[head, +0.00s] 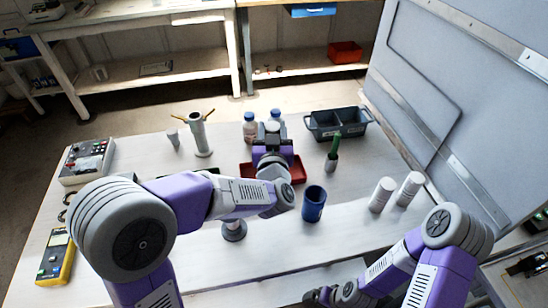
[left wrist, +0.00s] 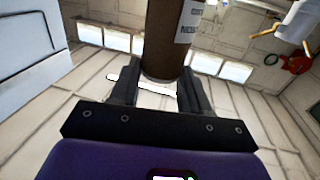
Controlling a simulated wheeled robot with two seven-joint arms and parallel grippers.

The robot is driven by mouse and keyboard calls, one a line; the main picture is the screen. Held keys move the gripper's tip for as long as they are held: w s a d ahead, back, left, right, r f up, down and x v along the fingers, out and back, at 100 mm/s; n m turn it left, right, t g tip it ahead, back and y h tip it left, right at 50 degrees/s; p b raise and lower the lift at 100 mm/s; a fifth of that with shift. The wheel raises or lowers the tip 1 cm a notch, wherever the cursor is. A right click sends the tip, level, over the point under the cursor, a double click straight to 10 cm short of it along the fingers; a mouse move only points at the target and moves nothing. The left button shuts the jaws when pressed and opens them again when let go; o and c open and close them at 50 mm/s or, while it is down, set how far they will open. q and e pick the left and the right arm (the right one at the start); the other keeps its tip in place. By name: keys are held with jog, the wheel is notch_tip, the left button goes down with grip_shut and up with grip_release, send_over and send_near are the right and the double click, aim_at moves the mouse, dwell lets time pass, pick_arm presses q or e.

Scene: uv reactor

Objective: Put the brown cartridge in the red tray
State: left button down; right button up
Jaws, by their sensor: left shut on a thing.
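The brown cartridge (left wrist: 170,40) shows in the left wrist view, with a pale label on its side. My left gripper (left wrist: 158,92) is shut on it, one finger on each side of its end. In the head view my left gripper (head: 272,148) is over the red tray (head: 299,173) and hides much of it; I cannot make out the cartridge there. I cannot tell the height of the cartridge above the tray. My right gripper (head: 320,297) is low at the bottom edge, and its fingers are unclear.
Blue-capped bottles (head: 250,126) and a dark divided bin (head: 338,123) stand behind the tray. A blue cup (head: 314,204), a green-topped item (head: 333,152) and two white cylinders (head: 381,194) are to the right. A yellow meter (head: 56,257) and control box (head: 87,161) lie left.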

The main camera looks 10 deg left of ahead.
pick_arm(q)
jog(key=shift+s+f+b, duration=0.1)
jog(key=shift+f+b, duration=1.45)
jog(key=shift+f, duration=2.6)
jog(key=shift+f, duration=0.15)
jog(key=c, duration=0.5)
grip_release()
jog(key=shift+r, duration=0.2)
